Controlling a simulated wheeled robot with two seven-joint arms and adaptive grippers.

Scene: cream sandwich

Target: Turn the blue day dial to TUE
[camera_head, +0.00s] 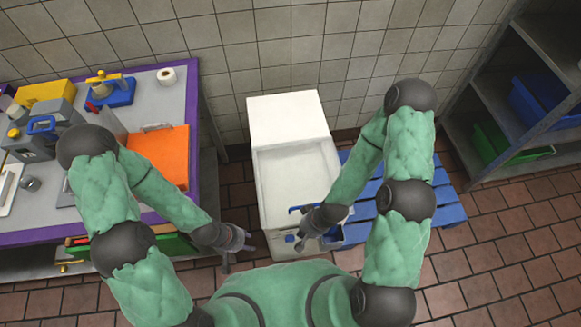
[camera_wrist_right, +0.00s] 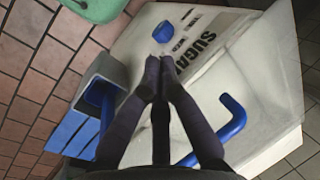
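The blue day dial (camera_wrist_right: 163,31) is a small round knob on the front of a white bin, beside dark printed marks too small to read. In the right wrist view my right gripper (camera_wrist_right: 160,62) has its fingertips together, just short of the dial, with a small gap between and nothing held. In the head view the right gripper (camera_head: 300,243) is at the bin's front; a small blue spot there (camera_head: 290,238) looks like the dial. My left gripper (camera_head: 236,254) hangs empty left of the bin, its fingers apart. The dial's setting cannot be read.
The white bin (camera_head: 292,160) bears the word SUGAR (camera_wrist_right: 196,47) and a bent blue handle (camera_wrist_right: 235,115). A blue slatted stand (camera_head: 447,213) is to its right. A purple-edged table (camera_head: 196,120) with an orange board (camera_head: 160,155) is at left, shelves (camera_head: 490,95) at right.

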